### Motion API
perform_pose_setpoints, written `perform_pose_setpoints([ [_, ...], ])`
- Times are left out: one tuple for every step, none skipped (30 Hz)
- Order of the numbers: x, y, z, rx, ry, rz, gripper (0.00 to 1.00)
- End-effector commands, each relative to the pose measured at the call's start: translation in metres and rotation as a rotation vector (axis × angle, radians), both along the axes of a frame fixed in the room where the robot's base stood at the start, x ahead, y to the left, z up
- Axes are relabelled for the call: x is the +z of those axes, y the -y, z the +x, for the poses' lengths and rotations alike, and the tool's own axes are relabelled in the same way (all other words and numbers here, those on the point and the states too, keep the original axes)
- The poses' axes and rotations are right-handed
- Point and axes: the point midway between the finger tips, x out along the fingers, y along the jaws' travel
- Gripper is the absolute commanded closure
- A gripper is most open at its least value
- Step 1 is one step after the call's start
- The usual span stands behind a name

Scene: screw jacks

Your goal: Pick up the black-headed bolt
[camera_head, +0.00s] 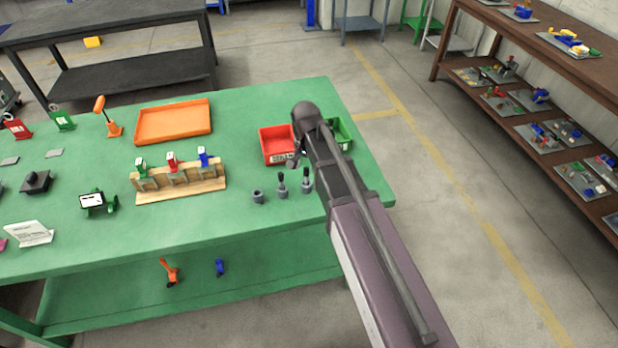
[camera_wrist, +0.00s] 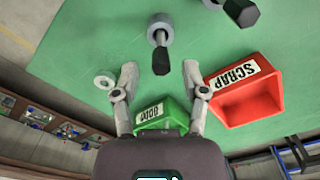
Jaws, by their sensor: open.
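Two upright bolts with dark tops and grey collars stand on the green table, a left one (camera_head: 282,184) and a right one (camera_head: 306,181). In the wrist view, one black-headed bolt (camera_wrist: 161,60) rises from its grey collar just ahead of the space between my fingertips. The other bolt (camera_wrist: 243,12) is at the top right, partly cut off. Both tops look black, so I cannot tell them apart by colour. My gripper (camera_wrist: 159,74) is open and empty, its fingers spread. In the head view it is mostly hidden by my arm, near the red bin.
A red SCRAP bin (camera_wrist: 250,92) and a green bin (camera_wrist: 160,116) stand beside my fingers. A pale ring (camera_wrist: 104,79) lies near the left finger. A grey collar (camera_head: 258,196) stands left of the bolts. A wooden rack (camera_head: 180,183) and an orange tray (camera_head: 174,122) are further left.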

Motion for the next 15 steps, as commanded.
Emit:
perform_pose_setpoints([
  [0.0,0.0,0.0,0.0,0.0,0.0,0.43],
  [0.0,0.0,0.0,0.0,0.0,0.0,0.43],
  [0.0,0.0,0.0,0.0,0.0,0.0,0.43],
  [-0.001,0.0,0.0,0.0,0.0,0.0,0.43],
  [-0.001,0.0,0.0,0.0,0.0,0.0,0.43],
  [-0.002,0.0,0.0,0.0,0.0,0.0,0.43],
  [-0.004,0.0,0.001,0.0,0.0,0.0,0.43],
  [-0.005,0.0,0.001,0.0,0.0,0.0,0.43],
  [-0.007,0.0,0.001,0.0,0.0,0.0,0.43],
  [-0.009,0.0,0.002,0.0,0.0,0.0,0.43],
  [-0.011,0.0,0.002,0.001,0.0,0.0,0.43],
  [-0.014,0.0,0.003,0.001,0.0,0.0,0.43],
  [-0.016,0.0,0.003,0.001,0.0,0.0,0.43],
  [-0.018,0.0,0.004,0.001,0.0,0.0,0.43],
  [-0.022,0.0,0.004,0.001,0.0,0.0,0.43],
])
